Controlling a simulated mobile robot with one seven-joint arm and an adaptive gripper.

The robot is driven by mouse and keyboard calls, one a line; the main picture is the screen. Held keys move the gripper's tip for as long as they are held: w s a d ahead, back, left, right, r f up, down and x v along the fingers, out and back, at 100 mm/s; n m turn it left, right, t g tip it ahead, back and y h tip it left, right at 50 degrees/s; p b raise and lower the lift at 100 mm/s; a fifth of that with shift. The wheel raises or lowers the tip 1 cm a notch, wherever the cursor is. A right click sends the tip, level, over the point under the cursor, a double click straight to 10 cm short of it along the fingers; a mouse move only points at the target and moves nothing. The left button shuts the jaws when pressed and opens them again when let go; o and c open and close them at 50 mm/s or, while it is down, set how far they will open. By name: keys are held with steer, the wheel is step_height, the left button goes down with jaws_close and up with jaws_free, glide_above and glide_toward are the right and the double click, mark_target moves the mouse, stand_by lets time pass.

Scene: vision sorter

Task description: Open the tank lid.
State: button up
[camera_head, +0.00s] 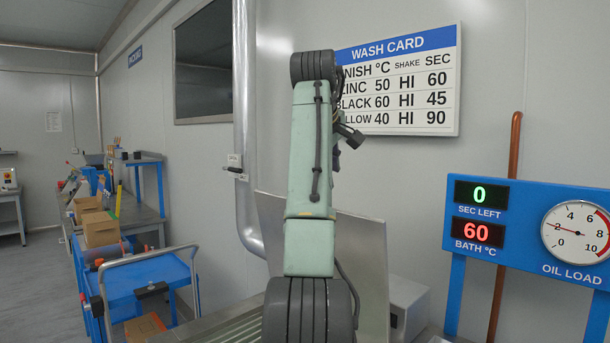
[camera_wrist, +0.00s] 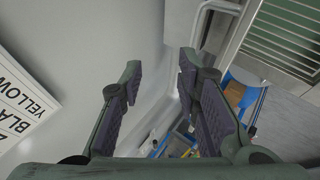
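My gripper (camera_wrist: 160,77) is open and empty in the wrist view, with a clear gap between its two dark fingers. In the head view only a dark part of it shows beside my raised arm, in front of the wash card. A plain grey metal panel (camera_head: 362,262) stands upright behind my arm in the head view; I cannot tell if it is the tank lid. In the wrist view a metal bar handle (camera_wrist: 212,6) shows at the top, beyond and apart from the fingers. The tank itself is mostly hidden behind my arm.
A blue display board (camera_head: 520,235) reads 0 sec left and bath 60 °C, with an oil gauge. The wash card (camera_head: 405,85) hangs on the wall. A blue trolley (camera_head: 150,280) stands left. A vertical pipe (camera_head: 245,130) runs up the wall. A slatted rack (camera_wrist: 285,35) is upper right.

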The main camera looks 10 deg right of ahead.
steer(key=s+a+r, duration=0.7)
steer(key=s, duration=0.2)
steer(key=shift+a, duration=0.3)
stand_by(0.4)
steer(key=shift+f, duration=0.1)
steer(key=shift+c, duration=0.5)
